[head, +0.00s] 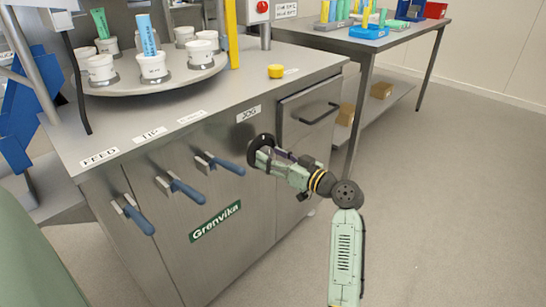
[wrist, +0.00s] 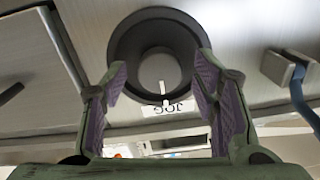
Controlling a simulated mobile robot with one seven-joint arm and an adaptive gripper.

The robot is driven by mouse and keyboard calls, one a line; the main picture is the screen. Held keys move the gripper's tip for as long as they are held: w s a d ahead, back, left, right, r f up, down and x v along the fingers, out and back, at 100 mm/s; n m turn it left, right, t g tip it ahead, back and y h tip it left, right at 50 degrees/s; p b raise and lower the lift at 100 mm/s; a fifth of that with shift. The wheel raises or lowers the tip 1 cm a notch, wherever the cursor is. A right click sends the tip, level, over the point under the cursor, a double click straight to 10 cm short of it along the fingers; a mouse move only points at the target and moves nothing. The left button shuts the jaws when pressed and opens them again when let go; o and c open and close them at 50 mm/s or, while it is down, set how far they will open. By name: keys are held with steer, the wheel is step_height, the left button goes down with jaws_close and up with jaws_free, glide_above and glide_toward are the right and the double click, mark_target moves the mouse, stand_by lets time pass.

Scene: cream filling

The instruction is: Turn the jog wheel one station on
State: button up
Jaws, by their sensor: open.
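The jog wheel is a black disc (head: 253,150) on the front of the steel machine, under the JOG label (head: 248,113). In the wrist view the wheel (wrist: 124,50) shows a grey hub (wrist: 158,66) with a white mark on it. My gripper (head: 262,158) is at the wheel in the head view and hides part of it. In the wrist view my gripper (wrist: 160,75) is open, with one purple-padded finger on each side of the hub. I cannot tell whether the pads touch it. The round turntable (head: 135,90) on top carries several white cups (head: 154,66).
Several blue-handled levers (head: 180,189) stick out of the panel left of the wheel. A yellow round button (head: 276,71) and a red button (head: 263,7) are above. The floor (head: 450,200) at the right is clear.

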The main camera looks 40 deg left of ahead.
steer(key=shift+c, duration=0.4)
steer(key=c, duration=1.1)
